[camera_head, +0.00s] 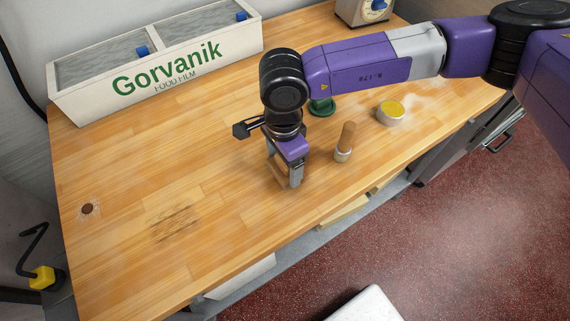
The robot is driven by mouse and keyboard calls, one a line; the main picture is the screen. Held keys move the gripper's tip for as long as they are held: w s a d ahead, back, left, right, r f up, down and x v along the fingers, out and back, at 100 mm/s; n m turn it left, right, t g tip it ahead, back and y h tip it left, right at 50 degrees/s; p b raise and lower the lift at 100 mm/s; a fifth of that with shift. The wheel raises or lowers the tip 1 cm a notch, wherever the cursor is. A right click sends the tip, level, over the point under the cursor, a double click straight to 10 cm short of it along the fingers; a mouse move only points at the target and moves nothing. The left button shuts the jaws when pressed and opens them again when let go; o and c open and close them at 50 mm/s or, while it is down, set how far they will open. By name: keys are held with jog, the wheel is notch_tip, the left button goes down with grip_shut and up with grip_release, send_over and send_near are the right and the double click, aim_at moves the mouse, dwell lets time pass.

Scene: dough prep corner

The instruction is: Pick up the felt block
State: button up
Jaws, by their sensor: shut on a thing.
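My gripper (285,176) points down over the wooden worktop, near the middle of the picture. Its fingers are shut on a small tan piece, the felt block (278,170), which shows only in part between them. The fingers and gripper body hide the rest of it. I cannot tell whether the block touches the worktop or hangs just above it.
A brush-like tool with a wooden handle (347,136) stands just right of my gripper. A green round thing (322,107) and a yellow-topped tin (391,112) are behind it. A white film dispenser (160,72) stands at the back left.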

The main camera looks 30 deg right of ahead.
jog(key=shift+c, duration=0.6)
jog(key=shift+r, duration=0.1)
notch_tip(320, 180, up, 20)
jog(key=b, duration=0.3)
